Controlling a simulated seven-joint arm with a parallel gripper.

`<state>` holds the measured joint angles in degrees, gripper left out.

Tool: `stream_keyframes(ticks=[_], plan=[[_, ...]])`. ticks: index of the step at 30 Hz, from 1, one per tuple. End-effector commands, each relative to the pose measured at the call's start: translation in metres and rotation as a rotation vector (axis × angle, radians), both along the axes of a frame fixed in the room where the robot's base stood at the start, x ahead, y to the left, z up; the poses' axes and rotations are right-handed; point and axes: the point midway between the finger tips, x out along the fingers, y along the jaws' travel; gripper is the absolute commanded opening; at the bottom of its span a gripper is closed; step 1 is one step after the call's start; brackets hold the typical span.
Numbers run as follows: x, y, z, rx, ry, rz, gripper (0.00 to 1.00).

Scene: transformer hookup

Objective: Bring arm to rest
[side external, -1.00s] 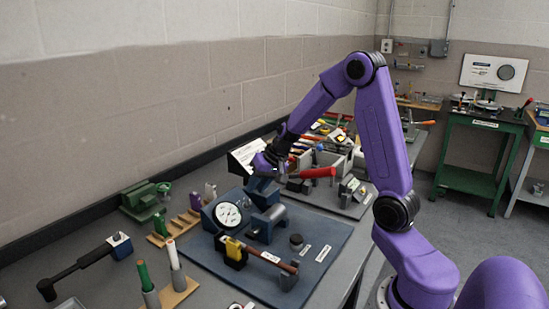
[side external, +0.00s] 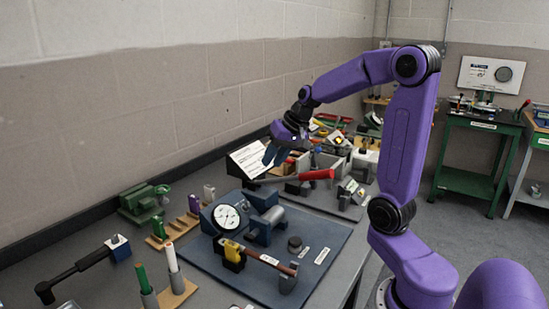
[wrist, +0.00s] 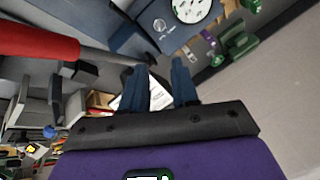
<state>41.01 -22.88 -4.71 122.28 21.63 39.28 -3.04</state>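My purple arm is raised over the bench. My gripper (side external: 276,153) hangs above the back part of the bench, close to the white sign card (side external: 248,159) and behind the dial gauge (side external: 227,217). In the wrist view the two blue fingers of my gripper (wrist: 161,82) stand apart with nothing between them. The dial gauge also shows at the top of the wrist view (wrist: 192,8), on its blue block. The gripper looks clear of everything below it.
A green machine (side external: 144,198) stands by the wall.

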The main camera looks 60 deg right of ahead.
Motion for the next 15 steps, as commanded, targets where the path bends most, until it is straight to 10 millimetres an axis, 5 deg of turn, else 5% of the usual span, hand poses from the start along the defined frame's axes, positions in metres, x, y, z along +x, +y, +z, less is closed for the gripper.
stream_keyframes(ticks=[11, 15], plan=[[0.000, 0.001, 0.000, 0.001, 0.000, 0.002, 0.29], [-0.003, 0.016, -0.003, -0.003, 0.014, 0.054, 0.29]])
